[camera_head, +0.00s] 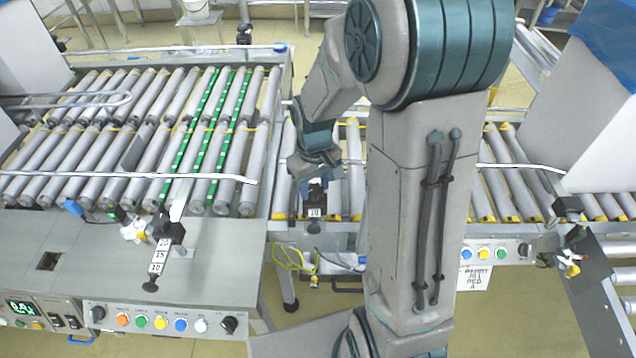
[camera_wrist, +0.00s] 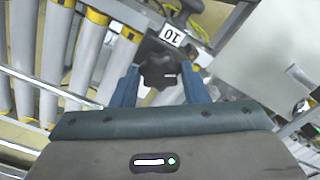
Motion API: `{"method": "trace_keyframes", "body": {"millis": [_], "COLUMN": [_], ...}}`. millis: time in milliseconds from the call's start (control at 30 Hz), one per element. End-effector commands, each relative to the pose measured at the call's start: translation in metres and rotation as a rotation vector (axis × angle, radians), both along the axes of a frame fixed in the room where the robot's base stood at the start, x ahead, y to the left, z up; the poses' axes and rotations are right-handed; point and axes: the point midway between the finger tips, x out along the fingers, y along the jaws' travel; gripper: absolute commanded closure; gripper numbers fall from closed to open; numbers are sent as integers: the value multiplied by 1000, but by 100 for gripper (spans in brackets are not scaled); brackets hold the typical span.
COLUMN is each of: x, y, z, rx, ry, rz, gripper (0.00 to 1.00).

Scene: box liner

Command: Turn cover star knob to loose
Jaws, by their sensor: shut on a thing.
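The black star knob (camera_wrist: 158,70) sits between the two blue fingers of my gripper (camera_wrist: 160,80) in the wrist view. A short white mark shows on the knob's face. The fingers are shut on the knob, one on each side. A white label reading 10 (camera_wrist: 172,36) is just beyond the knob. In the head view my gripper (camera_head: 318,186) reaches down to the dark knob (camera_head: 316,196) at the front edge of the rollers. The label there (camera_head: 315,212) also reads 10. My arm hides part of the conveyor behind it.
A control panel with coloured buttons (camera_head: 160,321) and a scale reading 20, 25, 30 (camera_head: 159,255) are at the left. Another button panel (camera_head: 499,253) is right of my arm. Metal rails (camera_head: 130,178) run beside the rollers. Yellow-green cables (camera_head: 290,258) hang below the knob.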

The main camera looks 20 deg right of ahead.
Motion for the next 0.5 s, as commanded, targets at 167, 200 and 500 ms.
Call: {"method": "trace_keyframes", "body": {"millis": [167, 200, 500], "x": [-3, -3, -3], "y": [0, 0, 0], "z": [-1, -1, 0], "rx": [1, 2, 3], "ry": [11, 11, 11], "rz": [168, 206, 486], "gripper": [82, 82, 82]}}
